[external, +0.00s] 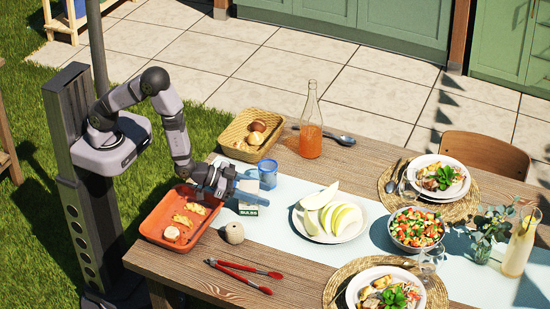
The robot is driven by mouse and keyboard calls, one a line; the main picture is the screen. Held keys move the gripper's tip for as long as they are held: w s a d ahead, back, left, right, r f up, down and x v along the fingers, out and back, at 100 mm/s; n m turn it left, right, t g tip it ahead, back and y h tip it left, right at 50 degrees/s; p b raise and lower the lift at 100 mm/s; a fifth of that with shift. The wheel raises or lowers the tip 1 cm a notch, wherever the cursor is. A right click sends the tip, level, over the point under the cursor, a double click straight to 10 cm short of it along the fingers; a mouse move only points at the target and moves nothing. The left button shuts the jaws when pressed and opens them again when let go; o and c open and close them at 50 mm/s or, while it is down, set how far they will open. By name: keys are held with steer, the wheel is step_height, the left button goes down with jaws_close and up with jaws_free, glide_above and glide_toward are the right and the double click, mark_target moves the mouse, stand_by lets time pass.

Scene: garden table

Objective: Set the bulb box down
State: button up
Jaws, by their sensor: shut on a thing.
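The bulb box (248,210) is a small white box with dark green lettering, at the left end of the pale runner near the table's left part. My gripper (237,187) reaches in from the left and is shut on the box from above. The gripper and a blue part beside it hide the box's upper portion. The box looks upright, low over the runner; I cannot tell whether its base touches the cloth.
An orange tray (160,238) with food lies left of the box. A blue cup (268,172) stands close behind it, and a wicker basket (234,132) farther back. A round beige ball (234,233) and red tongs (240,278) lie in front. A plate of melon (353,228) is to the right.

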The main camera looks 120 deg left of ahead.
mark_target(242, 186)
steer(key=shift+f, duration=0.1)
steer(key=o, duration=1.1)
steer(key=v, duration=1)
steer(key=shift+d+r+b, duration=0.1)
steer(key=shift+r+b, duration=0.15)
steer(key=shift+b, duration=0.1)
steer(key=p+v, duration=0.1)
steer(key=p, duration=0.3)
steer(key=shift+s+d+r, duration=0.1)
steer(key=shift+s+d, duration=0.05)
steer(key=shift+s, duration=0.2)
